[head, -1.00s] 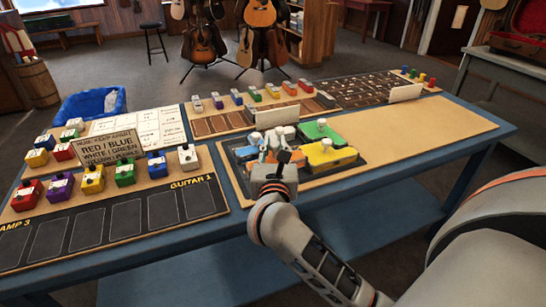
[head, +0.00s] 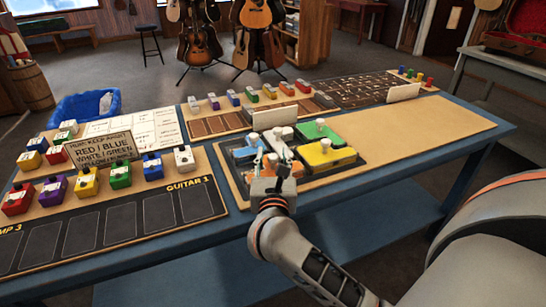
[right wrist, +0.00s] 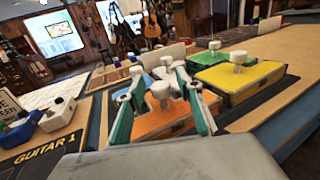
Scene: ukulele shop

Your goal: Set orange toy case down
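The orange toy case (right wrist: 158,122) shows in the right wrist view, low in the dark tray (head: 350,163), with a white knob (right wrist: 160,90) on top. In the head view my right gripper largely hides it. My right gripper (head: 271,160) is over the front of the tray. In the right wrist view its two fingers (right wrist: 161,112) stand apart on either side of the case and knob, with gaps beside the knob. The case looks level and appears to rest in the tray. My left gripper is not in view.
The yellow case (head: 327,152) and green case (head: 316,130) sit to the right and behind. A blue case (head: 240,154) is at left. Small coloured pedals and a sign (head: 103,151) stand on the left board. The tan tabletop at right (head: 430,125) is clear.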

